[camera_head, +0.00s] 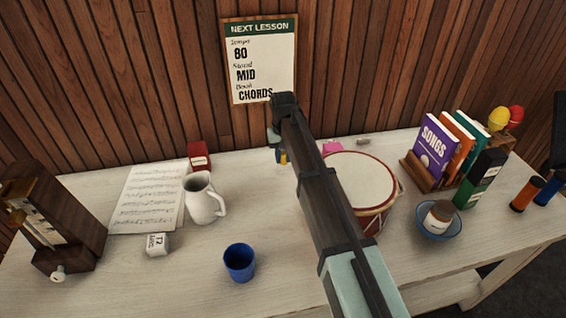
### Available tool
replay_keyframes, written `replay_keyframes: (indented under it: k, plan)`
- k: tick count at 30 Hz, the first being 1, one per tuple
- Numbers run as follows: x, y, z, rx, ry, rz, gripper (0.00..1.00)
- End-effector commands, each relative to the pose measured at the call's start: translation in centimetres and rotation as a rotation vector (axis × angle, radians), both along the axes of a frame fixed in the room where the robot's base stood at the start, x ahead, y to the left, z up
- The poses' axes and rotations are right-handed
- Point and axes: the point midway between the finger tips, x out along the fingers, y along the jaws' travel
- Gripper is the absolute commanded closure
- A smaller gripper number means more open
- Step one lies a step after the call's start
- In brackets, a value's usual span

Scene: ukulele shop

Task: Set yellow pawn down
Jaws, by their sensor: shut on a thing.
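The yellow pawn (283,158) shows as a small yellow patch near the back of the table, just left of the drum. My gripper (280,153) is shut on it, pointing down. My own arm crosses the middle of the view and hides part of the gripper and what lies behind it. I cannot tell whether the pawn touches the table (258,208).
A drum (358,182) stands close right of the gripper, with a pink block (332,147) behind it. A white pitcher (203,200), red box (199,156) and blue cup (239,262) stand left. Books (436,148) and a blue bowl (438,228) are right.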

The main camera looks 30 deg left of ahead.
Motion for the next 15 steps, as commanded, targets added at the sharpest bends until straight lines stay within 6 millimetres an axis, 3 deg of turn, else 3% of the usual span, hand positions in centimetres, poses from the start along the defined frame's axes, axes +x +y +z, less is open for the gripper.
replay_keyframes:
  k: [7,15]
  plan:
    - [0.0,0.0,-2.9,-0.001,0.001,0.000,1.00]
    - [0.0,0.0,-3.1,-0.001,0.001,0.000,1.00]
